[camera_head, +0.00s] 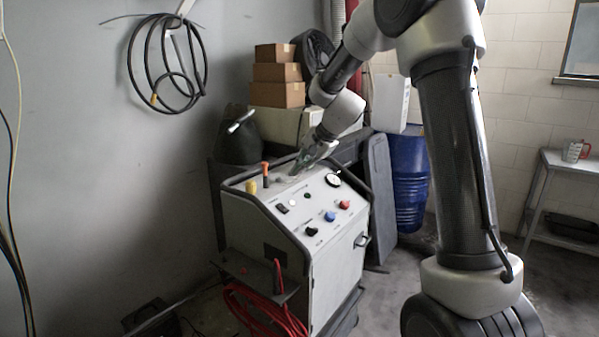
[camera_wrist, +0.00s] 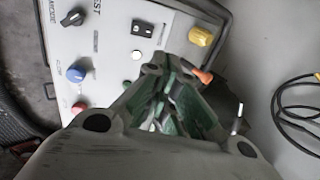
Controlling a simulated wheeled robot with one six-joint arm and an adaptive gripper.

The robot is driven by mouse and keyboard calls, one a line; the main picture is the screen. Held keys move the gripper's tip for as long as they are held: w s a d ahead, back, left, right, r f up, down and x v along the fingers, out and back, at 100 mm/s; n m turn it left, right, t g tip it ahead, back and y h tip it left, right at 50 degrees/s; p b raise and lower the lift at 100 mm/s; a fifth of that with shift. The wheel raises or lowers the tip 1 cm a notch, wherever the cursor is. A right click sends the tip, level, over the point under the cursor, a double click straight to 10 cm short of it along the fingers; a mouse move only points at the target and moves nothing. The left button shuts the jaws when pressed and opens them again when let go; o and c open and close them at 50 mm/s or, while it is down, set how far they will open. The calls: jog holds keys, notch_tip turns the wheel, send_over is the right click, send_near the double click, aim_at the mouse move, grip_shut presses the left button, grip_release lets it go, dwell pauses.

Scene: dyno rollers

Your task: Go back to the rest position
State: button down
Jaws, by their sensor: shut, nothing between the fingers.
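My gripper (camera_head: 297,170) is shut and empty over the far part of the control cabinet's sloped top panel (camera_head: 296,222). In the wrist view its fingers (camera_wrist: 158,122) are together in front of the panel (camera_wrist: 107,53). The panel carries a black knob (camera_head: 311,231), a blue knob (camera_head: 330,216), a red knob (camera_head: 345,204), a yellow knob (camera_head: 251,187), a rocker switch (camera_head: 282,209) and a round gauge (camera_head: 333,180). An orange-handled lever (camera_head: 265,170) stands near the gripper. I cannot tell whether the fingertips touch the panel.
Red cable (camera_head: 262,312) hangs at the cabinet's front. Cardboard boxes (camera_head: 277,94) are stacked behind it. A metal side table (camera_head: 570,185) is at right. A black cable coil (camera_head: 165,65) hangs on the left wall.

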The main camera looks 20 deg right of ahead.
dwell(0.3)
jog(key=s+d+f+n+g, duration=0.1)
jog(key=s+f+n+g, duration=0.25)
jog(key=s, duration=0.35)
jog(key=s+d+r+n+h, duration=0.1)
jog(key=s+d+r+n, duration=0.1)
jog(key=s, duration=0.9)
jog(key=s+d+r+n+t+h, duration=0.1)
jog(key=s+d+r+n+h, duration=0.1)
jog(key=s, duration=0.9)
jog(key=s+d+r+n+h, duration=0.1)
jog(key=s+d+r+n, duration=0.2)
jog(key=s, duration=0.8)
jog(key=shift+d+r+t, duration=0.35)
jog(key=shift+d+r, duration=0.25)
jog(key=shift+r, duration=0.3)
jog(key=shift+s, duration=0.1)
